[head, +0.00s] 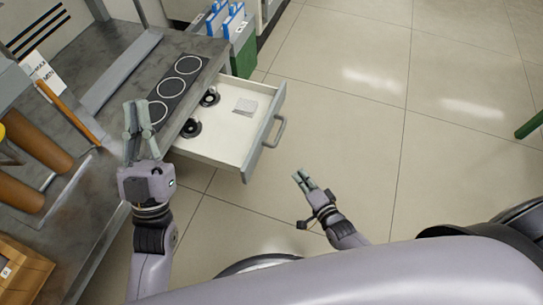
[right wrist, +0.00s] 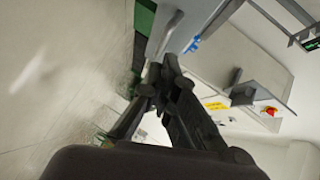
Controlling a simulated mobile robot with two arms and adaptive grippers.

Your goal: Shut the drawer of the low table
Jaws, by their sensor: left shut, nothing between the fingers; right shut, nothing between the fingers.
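The drawer (head: 226,147) of the low table (head: 120,60) stands pulled out in the head view. Its front with a grey bar handle (head: 275,131) faces right. Inside lie two dark round parts (head: 191,128) and a small pale pad (head: 245,106). My left gripper (head: 135,108) is shut and empty over the table top, left of the drawer. My right gripper (head: 301,176) is shut and empty over the floor, right of and below the drawer front, apart from the handle.
A dark strip with white rings (head: 188,65) lies on the table beside the drawer. A green and grey bin with blue items (head: 243,50) stands behind. Brown cylinders (head: 38,145) and a wooden box (head: 22,268) are at left.

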